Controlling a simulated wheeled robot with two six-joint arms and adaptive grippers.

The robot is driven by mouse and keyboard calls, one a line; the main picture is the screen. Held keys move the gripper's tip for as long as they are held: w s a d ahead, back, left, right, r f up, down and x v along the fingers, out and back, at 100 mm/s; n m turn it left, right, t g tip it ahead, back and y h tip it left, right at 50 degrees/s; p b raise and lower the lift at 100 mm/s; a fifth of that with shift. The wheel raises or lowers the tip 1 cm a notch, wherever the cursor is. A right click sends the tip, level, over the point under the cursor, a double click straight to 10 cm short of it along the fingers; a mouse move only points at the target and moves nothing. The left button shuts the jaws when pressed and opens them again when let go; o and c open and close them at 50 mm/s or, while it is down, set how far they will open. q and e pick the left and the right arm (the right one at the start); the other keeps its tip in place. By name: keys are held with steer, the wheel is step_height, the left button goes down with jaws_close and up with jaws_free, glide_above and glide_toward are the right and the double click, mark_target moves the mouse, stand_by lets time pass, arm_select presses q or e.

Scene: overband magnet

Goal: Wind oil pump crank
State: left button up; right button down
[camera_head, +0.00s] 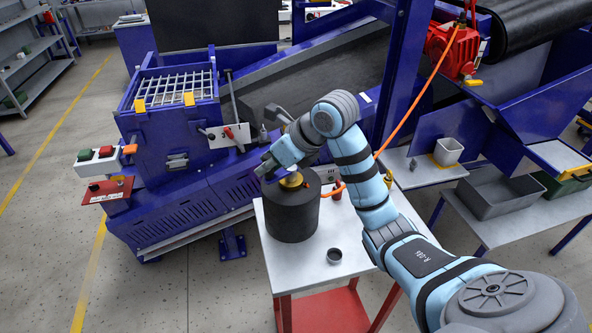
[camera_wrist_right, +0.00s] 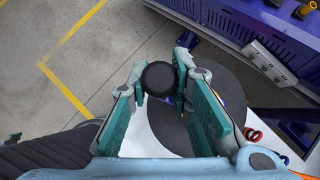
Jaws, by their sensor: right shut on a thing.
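The oil pump is a dark grey drum (camera_head: 292,218) with a brass-coloured top (camera_head: 291,180), standing on a small white-topped table. In the wrist view, the drum's round top (camera_wrist_right: 228,88) lies below my fingers. My right gripper (camera_head: 267,167) is over the drum's upper left side, partly hidden by its own wrist. In the wrist view, the right gripper (camera_wrist_right: 162,72) is shut on a round black crank knob (camera_wrist_right: 159,78), one finger on each side. The crank arm below the knob is mostly hidden. My left gripper is in neither view.
The blue machine (camera_head: 190,150) with a grated hopper stands close behind. An orange hose (camera_head: 425,95) passes behind my arm. Open floor (camera_head: 60,215) lies left.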

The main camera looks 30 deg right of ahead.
steer(key=shift+w, duration=0.45)
steer(key=shift+w+d, duration=0.25)
steer(key=shift+w, duration=0.65)
steer(key=shift+w+d, duration=0.6)
steer(key=shift+w, duration=0.2)
steer(key=shift+f, duration=0.1)
steer(key=shift+d, duration=0.1)
